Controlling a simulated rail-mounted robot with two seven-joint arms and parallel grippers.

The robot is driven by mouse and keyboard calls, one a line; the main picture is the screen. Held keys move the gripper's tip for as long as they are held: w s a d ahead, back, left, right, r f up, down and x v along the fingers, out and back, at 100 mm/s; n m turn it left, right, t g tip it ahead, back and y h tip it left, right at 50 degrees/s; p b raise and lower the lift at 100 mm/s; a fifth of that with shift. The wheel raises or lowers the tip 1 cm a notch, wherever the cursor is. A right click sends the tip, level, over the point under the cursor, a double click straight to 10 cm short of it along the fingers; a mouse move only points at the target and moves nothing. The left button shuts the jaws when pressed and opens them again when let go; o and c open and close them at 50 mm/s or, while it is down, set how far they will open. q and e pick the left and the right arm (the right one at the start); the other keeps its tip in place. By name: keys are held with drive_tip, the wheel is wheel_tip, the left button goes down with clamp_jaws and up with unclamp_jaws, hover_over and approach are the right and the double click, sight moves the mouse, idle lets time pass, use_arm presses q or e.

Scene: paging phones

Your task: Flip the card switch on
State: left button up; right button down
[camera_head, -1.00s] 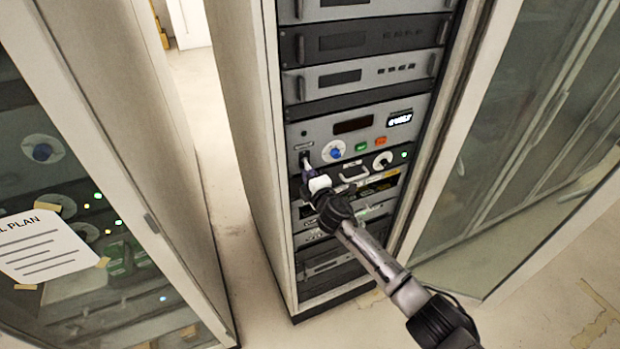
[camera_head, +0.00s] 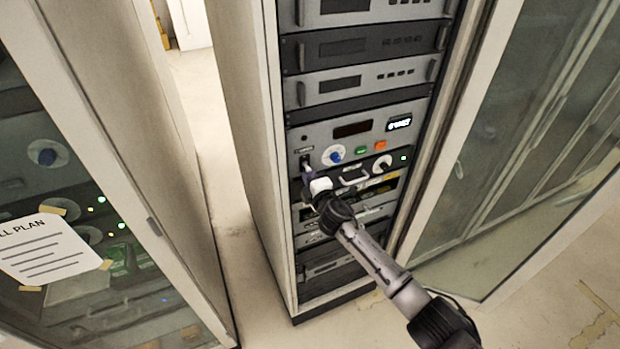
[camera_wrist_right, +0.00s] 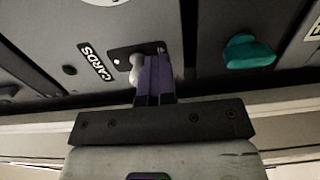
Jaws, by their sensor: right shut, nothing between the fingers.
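The card switch is a small pale toggle lever (camera_wrist_right: 136,68) on a dark plate, beside a label reading CARDS (camera_wrist_right: 96,62) in the right wrist view. The lever's exact position is hard to tell. My left gripper is out of view.
A teal knob-like part (camera_wrist_right: 248,52) lies right of the fingers. Cabinets stand on both sides.

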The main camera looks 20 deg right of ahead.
drive_tip(key=shift+r+p, duration=0.65)
drive_tip(key=shift+r, duration=0.5)
drive_tip(key=shift+f, duration=0.1)
drive_tip(key=shift+w+f+b, duration=0.15)
drive_tip(key=shift+f+b, duration=0.05)
drive_tip(key=shift+b, duration=0.2)
drive_tip(key=shift+w+a+f, duration=0.1)
drive_tip(key=shift+w+f, duration=0.05)
drive_tip(key=s+p, duration=0.4)
drive_tip(key=s, duration=0.4)
drive_tip(key=shift+d+f+p, duration=0.2)
drive_tip(key=shift+d+p, duration=0.1)
drive_tip(key=shift+d, duration=0.15)
